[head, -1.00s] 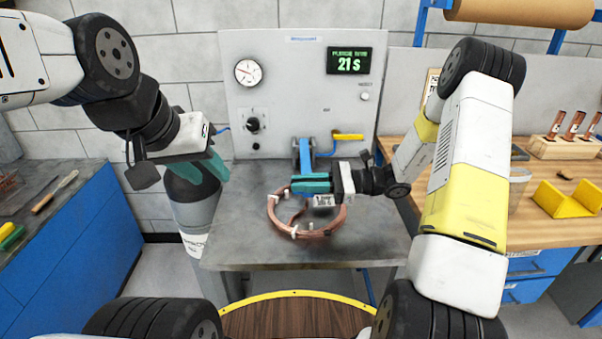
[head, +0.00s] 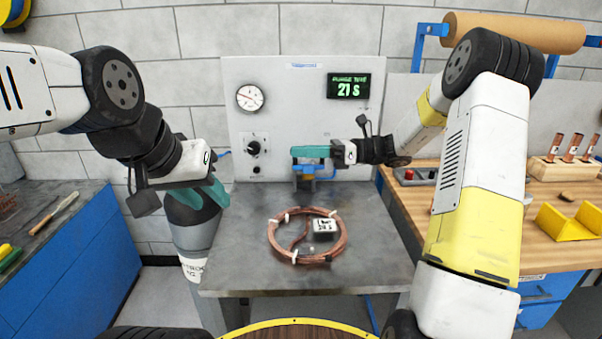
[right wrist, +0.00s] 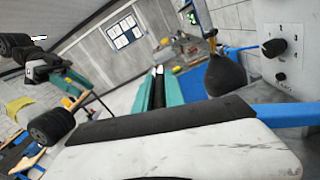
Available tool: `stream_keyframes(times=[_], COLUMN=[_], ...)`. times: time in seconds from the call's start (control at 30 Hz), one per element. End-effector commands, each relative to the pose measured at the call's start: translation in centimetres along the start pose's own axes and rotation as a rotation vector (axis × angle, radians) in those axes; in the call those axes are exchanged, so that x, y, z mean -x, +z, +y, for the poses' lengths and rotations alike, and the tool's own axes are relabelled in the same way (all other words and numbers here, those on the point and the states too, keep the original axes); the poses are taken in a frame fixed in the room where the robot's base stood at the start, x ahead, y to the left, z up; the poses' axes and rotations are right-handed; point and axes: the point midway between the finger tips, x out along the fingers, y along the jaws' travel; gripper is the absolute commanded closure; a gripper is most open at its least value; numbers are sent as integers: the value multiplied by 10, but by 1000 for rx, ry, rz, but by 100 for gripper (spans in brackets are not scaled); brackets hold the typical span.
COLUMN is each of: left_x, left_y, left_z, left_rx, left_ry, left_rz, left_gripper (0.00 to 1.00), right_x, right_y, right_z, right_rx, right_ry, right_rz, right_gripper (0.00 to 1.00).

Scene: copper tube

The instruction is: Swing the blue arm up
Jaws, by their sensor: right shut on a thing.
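My right gripper (head: 310,152) is shut at the blue clamp fixture in front of the grey panel. A blue bar also shows in the right wrist view (right wrist: 291,113), right of the teal fingers (right wrist: 158,88). The arm's exact angle is hard to tell. My left gripper (head: 204,194) hangs by the grey gas cylinder, clear of the fixture; its finger gap is unclear. A copper tube coil (head: 273,247) with white ties lies flat on the grey bench below.
The grey panel (head: 290,110) carries a gauge (head: 250,97), a knob (head: 253,148) and a display (head: 348,86) reading 21 S. A small tagged box (head: 324,227) sits within the coil. The gas cylinder (head: 193,235) stands left of the bench. Bare bench surrounds the coil.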

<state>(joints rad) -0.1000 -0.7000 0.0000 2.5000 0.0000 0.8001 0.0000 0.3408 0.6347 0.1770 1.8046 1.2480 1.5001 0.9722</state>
Motion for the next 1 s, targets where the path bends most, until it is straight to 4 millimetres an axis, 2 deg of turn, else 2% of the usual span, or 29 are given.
stream_keyframes(times=[0.1, 0.3, 0.5, 0.83, 0.87, 0.9, 0.97, 1.0], left_x=[0, 0, 0, 0, 0, 0, 0, 0], left_y=[0, 0, 0, 0, 0, 0, 0, 0], left_z=[0, 0, 0, 0, 0, 0, 0, 0], left_rx=[0, 0, 0, 0, 0, 0, 0, 0], left_ry=[0, 0, 0, 0, 0, 0, 0, 0], left_rz=[0, 0, 0, 0, 0, 0, 0, 0], left_gripper=[64, 64, 64, 64, 64, 64, 64, 64], right_x=[0, 1, 1, 1, 1, 1, 1, 1], right_y=[19, 38, 45, 45, 45, 45, 45, 45], right_z=[-10, -21, -25, -26, -26, -26, -26, -26], right_rx=[-41, -42, -43, -43, -43, -43, -43, -43], right_ry=[-1, -1, -1, -2, -2, -2, -2, -2], right_rz=[0, 0, -1, -1, -1, -1, -1, -1], right_gripper=[100, 100, 100, 100, 84, 76, 64, 64])
